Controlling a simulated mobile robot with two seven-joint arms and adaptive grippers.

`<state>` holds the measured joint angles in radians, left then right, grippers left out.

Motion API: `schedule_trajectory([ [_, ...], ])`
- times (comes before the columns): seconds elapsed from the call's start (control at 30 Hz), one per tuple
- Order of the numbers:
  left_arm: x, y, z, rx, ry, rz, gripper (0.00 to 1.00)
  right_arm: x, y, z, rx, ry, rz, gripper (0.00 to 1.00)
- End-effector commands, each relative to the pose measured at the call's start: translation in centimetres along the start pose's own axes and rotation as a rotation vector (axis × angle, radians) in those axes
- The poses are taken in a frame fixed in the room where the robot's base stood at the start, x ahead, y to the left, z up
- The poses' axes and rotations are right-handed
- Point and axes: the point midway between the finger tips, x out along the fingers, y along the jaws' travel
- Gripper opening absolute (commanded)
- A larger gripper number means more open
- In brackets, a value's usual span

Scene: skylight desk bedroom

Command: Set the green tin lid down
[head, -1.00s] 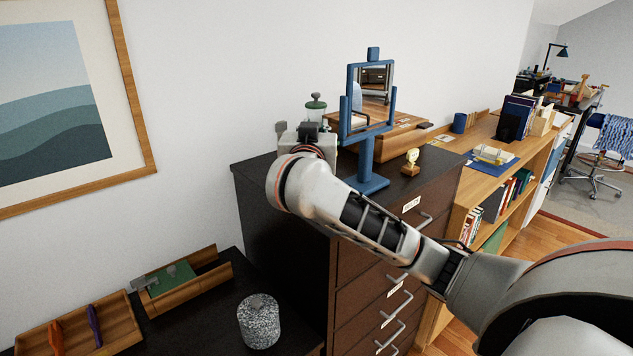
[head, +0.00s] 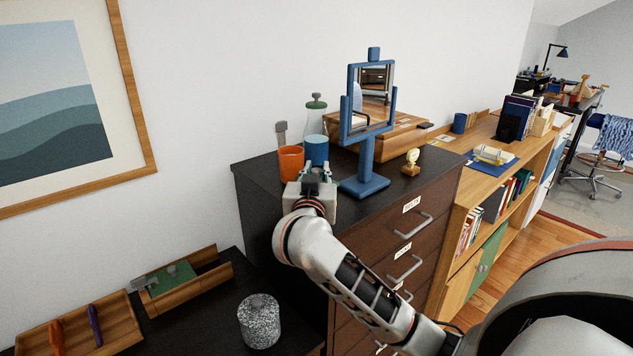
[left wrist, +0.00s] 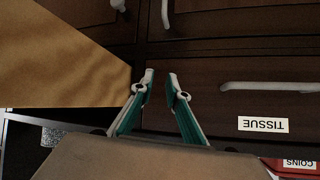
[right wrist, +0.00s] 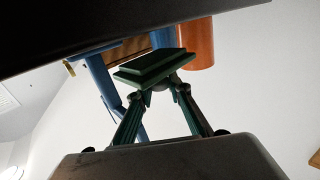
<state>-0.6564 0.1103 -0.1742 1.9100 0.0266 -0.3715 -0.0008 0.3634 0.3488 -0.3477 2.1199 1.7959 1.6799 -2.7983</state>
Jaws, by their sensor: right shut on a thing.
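The green tin lid (right wrist: 152,68), a dark green stepped slab, is between the fingertips of my right gripper (right wrist: 163,84) in the right wrist view, which looks upside down. My right gripper (head: 313,178) is shut on it, low over the front left of the dark dresser top (head: 262,172), before an orange cup (head: 291,162) and a blue cup (head: 316,151). The lid is hidden in the head view; I cannot tell whether it touches the dresser. My left gripper (left wrist: 160,77) is open and empty before the drawers.
A blue mirror stand (head: 366,160) stands close to the right of my right gripper. Behind the cups is a clear bottle with a green top (head: 316,103). A small gold item (head: 411,162) sits further right. A speckled canister (head: 259,320) stands on the lower desk.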

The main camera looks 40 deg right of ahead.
Motion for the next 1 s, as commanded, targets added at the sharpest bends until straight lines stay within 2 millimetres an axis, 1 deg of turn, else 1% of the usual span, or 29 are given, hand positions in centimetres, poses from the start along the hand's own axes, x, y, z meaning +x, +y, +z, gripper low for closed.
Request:
schedule_trajectory([
  [0.03, 0.0, 0.0, 0.0, 0.001, 0.000, 0.000, 0.15, 0.0, 0.0, 1.0, -0.005, -0.003, 0.001, 0.01],
  [0.1, 0.0, -0.1, 0.0, 0.002, 0.000, 0.000, 0.15, 0.0, 0.0, 1.9, -0.005, -0.002, 0.001, 0.01],
  [0.2, -0.1, -0.1, 0.0, 0.004, -0.001, 0.000, 0.15, 0.0, 0.0, 2.7, -0.002, -0.001, 0.000, 0.01],
  [0.6, -0.1, -0.7, 0.2, 0.018, -0.003, -0.003, 0.15, 0.0, 0.0, 3.1, -0.001, -0.001, 0.000, 0.01],
  [0.63, -0.1, -0.7, 0.2, 0.018, -0.003, -0.003, 0.15, 0.0, 0.0, 3.2, -0.001, -0.001, 0.000, 0.21],
  [0.7, -0.1, -0.7, 0.2, 0.018, -0.003, -0.003, 0.15, 0.0, 0.0, 3.1, 0.000, -0.001, 0.000, 0.35],
  [1.0, 0.0, -0.6, 0.0, 0.012, 0.001, -0.004, 0.15, 0.0, 0.0, 3.1, 0.000, -0.001, 0.000, 0.35],
])
